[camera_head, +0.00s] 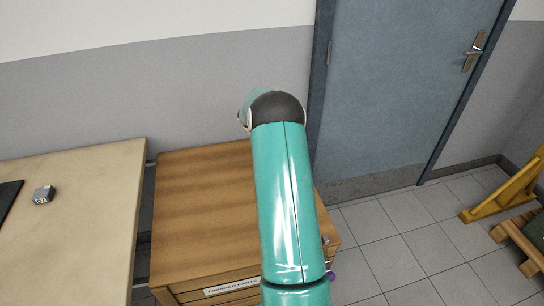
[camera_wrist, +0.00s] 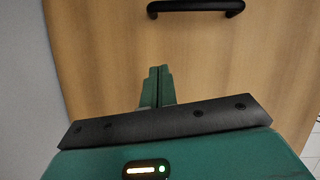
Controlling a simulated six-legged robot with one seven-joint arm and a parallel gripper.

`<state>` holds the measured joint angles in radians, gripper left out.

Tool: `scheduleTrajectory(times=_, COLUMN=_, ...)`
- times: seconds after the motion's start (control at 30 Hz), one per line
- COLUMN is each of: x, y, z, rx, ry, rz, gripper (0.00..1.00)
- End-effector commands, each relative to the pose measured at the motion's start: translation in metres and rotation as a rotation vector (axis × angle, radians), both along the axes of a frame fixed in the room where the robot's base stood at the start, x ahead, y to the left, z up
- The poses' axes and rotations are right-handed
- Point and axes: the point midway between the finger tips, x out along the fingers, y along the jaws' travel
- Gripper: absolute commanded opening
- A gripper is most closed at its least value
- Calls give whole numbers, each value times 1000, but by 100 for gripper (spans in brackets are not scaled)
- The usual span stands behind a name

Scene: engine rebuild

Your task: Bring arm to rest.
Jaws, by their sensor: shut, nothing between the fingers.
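My gripper (camera_wrist: 158,88) shows in the wrist view with its two green fingers together and nothing between them. It points at a light wooden panel (camera_wrist: 100,50) with a black bar handle (camera_wrist: 196,6) beyond the fingertips. I cannot tell whether the fingertips touch the panel. In the head view my teal arm reaches up across the wooden cabinet (camera_head: 200,200) and bends at a dark joint near the wall. My gripper is hidden in that view.
A pale workbench (camera_head: 95,210) stands at the left, with a small grey metal block (camera_head: 43,195) on it. A blue door (camera_head: 400,90) is behind at the right. Tiled floor (camera_head: 400,240) lies open right of the cabinet. A yellow frame (camera_head: 505,188) stands at the far right.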

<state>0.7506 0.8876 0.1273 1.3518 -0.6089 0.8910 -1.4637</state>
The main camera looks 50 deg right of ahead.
Motion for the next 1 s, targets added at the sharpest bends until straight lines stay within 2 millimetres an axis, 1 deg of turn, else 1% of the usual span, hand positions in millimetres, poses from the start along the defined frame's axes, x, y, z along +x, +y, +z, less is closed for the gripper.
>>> scheduleTrajectory(times=0.33, x=0, y=2, z=4, rx=1, ry=0, rz=0, gripper=0)
scheduleTrajectory(times=0.4, x=2, y=6, z=10, rx=-2, ry=-8, rz=-4, gripper=0)
scheduleTrajectory(times=0.47, x=6, y=14, z=21, rx=-8, ry=-24, rz=-18, gripper=0)
scheduleTrajectory(times=0.57, x=15, y=39, z=53, rx=-20, ry=-73, rz=-58, gripper=0)
scheduleTrajectory(times=0.6, x=18, y=53, z=69, rx=-24, ry=-99, rz=-82, gripper=0)
scheduleTrajectory(times=0.67, x=21, y=75, z=93, rx=-29, ry=-140, rz=-120, gripper=0)
scheduleTrajectory(times=0.7, x=22, y=91, z=109, rx=-30, ry=-169, rz=-148, gripper=0)
scheduleTrajectory(times=0.73, x=23, y=103, z=121, rx=-31, ry=-190, rz=-169, gripper=0)
scheduleTrajectory(times=0.77, x=22, y=114, z=132, rx=-31, ry=-211, rz=-190, gripper=0)
scheduleTrajectory(times=0.8, x=22, y=130, z=146, rx=-29, ry=-240, rz=-216, gripper=0)
scheduleTrajectory(times=0.87, x=19, y=154, z=166, rx=-24, ry=-282, rz=-259, gripper=0)
scheduleTrajectory(times=0.9, x=16, y=170, z=179, rx=-20, ry=-310, rz=-287, gripper=0)
scheduleTrajectory(times=0.97, x=10, y=193, z=197, rx=-11, ry=-352, rz=-330, gripper=0)
scheduleTrajectory(times=1.0, x=5, y=209, z=209, rx=-2, ry=-380, rz=-359, gripper=0)
